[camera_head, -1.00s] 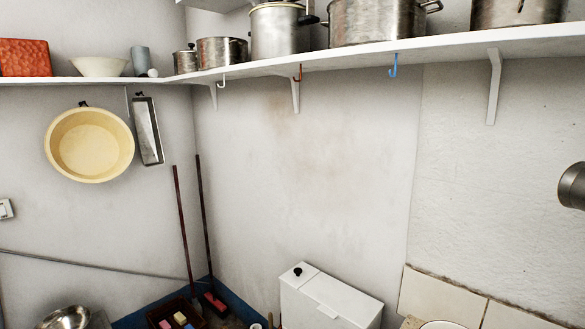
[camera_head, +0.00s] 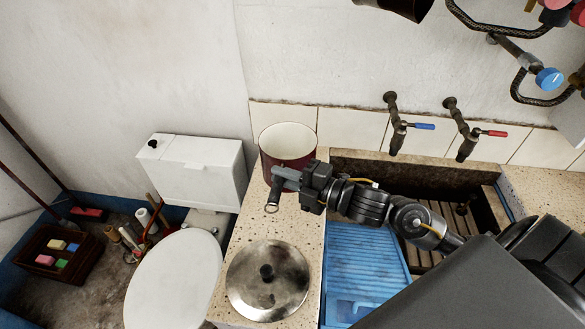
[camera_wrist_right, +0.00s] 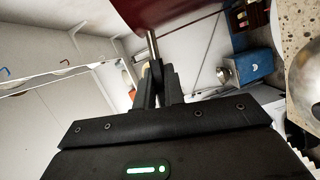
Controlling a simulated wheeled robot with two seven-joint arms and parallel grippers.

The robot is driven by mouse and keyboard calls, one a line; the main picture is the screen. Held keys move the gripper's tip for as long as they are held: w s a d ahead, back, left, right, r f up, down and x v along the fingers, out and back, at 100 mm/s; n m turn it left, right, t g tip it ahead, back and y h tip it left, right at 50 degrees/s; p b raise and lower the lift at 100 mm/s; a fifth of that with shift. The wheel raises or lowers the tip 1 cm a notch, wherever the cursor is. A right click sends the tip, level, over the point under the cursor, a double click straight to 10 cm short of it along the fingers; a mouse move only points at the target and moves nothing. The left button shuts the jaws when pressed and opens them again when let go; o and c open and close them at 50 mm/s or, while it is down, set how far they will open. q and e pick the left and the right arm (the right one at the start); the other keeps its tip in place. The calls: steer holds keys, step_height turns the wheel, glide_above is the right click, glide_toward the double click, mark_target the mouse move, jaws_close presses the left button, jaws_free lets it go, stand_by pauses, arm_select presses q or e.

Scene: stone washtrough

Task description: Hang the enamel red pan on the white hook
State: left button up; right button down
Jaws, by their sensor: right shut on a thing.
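The red pan (camera_head: 288,158), cream inside, is upright at the back of the speckled counter in the head view; I cannot tell whether its base touches the counter. My right gripper (camera_head: 285,178) is in front of it, shut on its handle, whose ringed end (camera_head: 271,208) sticks out below the fingers. In the right wrist view the fingers (camera_wrist_right: 156,82) close on the thin handle (camera_wrist_right: 152,46), with the red pan wall (camera_wrist_right: 165,12) above. The white hook is outside the head view, and I cannot make it out surely in the wrist view. My left gripper is not in view.
A steel lid (camera_head: 245,285) lies on the counter (camera_head: 232,240). A blue ribbed drainer (camera_head: 365,262) and sink with taps (camera_head: 400,128) are to the right. The white toilet (camera_head: 170,285) and cistern (camera_head: 195,172) are to the left. The wrist view shows a shelf edge (camera_wrist_right: 45,82).

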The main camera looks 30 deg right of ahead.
mark_target(288, 161)
steer(key=w+d+f, duration=0.1)
steer(key=w, duration=0.1)
steer(key=w+d+f+p, duration=0.1)
steer(key=w+d, duration=0.1)
steer(key=w+d+p, duration=0.1)
steer(key=w, duration=0.1)
steer(key=shift+w+d+f, duration=0.2)
steer(key=shift+d+f, duration=0.05)
steer(key=shift+f, duration=0.15)
steer(key=w+f, duration=0.1)
steer(key=w+d+f, duration=0.1)
steer(key=f, duration=0.1)
steer(key=w+d+f+p, duration=0.1)
steer(key=f, duration=0.1)
steer(key=shift+w+d, duration=0.25)
steer(key=shift+w, duration=0.15)
steer(key=shift+w+d+f, duration=0.25)
steer(key=shift+w+f, duration=0.1)
steer(key=shift+f, duration=0.25)
steer(key=shift+w+d+f+p, duration=0.1)
steer(key=shift+w+f+p, duration=0.05)
steer(key=shift+f+p, duration=0.55)
steer(key=shift+w+d+f+p, duration=0.1)
steer(key=shift+f+p, duration=0.3)
steer(key=shift+f, duration=0.45)
steer(key=shift+f, duration=0.15)
